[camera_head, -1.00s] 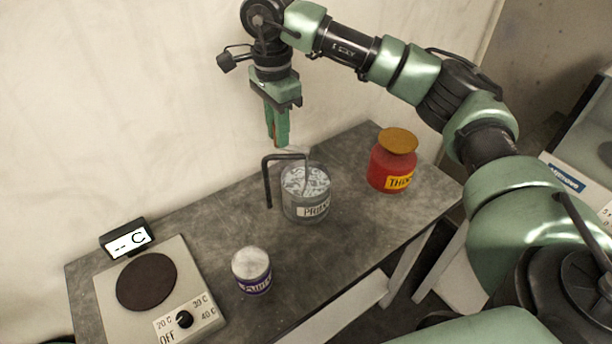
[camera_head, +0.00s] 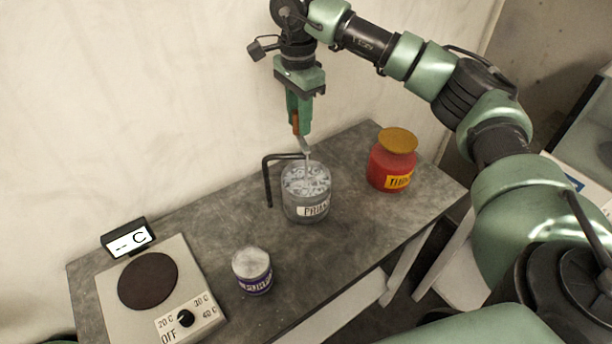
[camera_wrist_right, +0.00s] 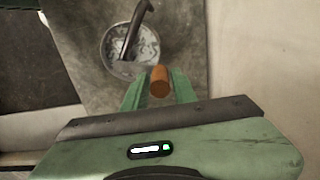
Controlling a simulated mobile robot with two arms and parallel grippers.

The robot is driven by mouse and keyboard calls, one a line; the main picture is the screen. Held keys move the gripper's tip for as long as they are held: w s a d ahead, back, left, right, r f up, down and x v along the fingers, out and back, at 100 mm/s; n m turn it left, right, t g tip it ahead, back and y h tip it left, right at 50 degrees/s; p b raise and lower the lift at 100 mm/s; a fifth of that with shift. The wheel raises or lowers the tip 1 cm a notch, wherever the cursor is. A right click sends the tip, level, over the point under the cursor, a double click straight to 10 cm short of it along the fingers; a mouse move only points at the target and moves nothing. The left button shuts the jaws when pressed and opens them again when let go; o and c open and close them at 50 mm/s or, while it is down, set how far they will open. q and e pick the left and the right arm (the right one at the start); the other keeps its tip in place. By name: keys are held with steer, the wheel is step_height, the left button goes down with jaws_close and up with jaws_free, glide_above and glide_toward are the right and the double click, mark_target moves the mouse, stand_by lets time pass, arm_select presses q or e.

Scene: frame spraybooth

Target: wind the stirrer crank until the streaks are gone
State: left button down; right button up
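The open grey can (camera_head: 305,208), with a partly readable label, stands on the bench; its grey contents (camera_head: 298,178) show pale streaks. The black stirrer crank (camera_head: 267,183) rises from the can, runs left and bends down outside it. It also shows in the right wrist view (camera_wrist_right: 132,35). My right gripper (camera_head: 301,128) is above the can, shut on an orange-handled tool (camera_wrist_right: 160,80) with a thin grey end pointing down. That end appears near the crank's top; I cannot tell whether they touch. My left gripper is not in view.
A red jar with an orange lid (camera_head: 398,141) stands right of the can. A small purple-labelled tin (camera_head: 252,272) stands front left. A hotplate (camera_head: 205,318) marked OFF, with a display (camera_head: 129,238), is at the far left. The bench (camera_head: 350,240) is clear between them.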

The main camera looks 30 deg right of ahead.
steer(key=shift+a+r, duration=0.1)
steer(key=shift+a, duration=0.15)
stand_by(0.4)
jaws_close()
steer(key=shift+d, duration=0.1)
steer(key=s+d+b, duration=0.1)
steer(key=s+d, duration=0.3)
steer(key=s, duration=0.3)
steer(key=shift+s, duration=0.4)
stand_by(0.3)
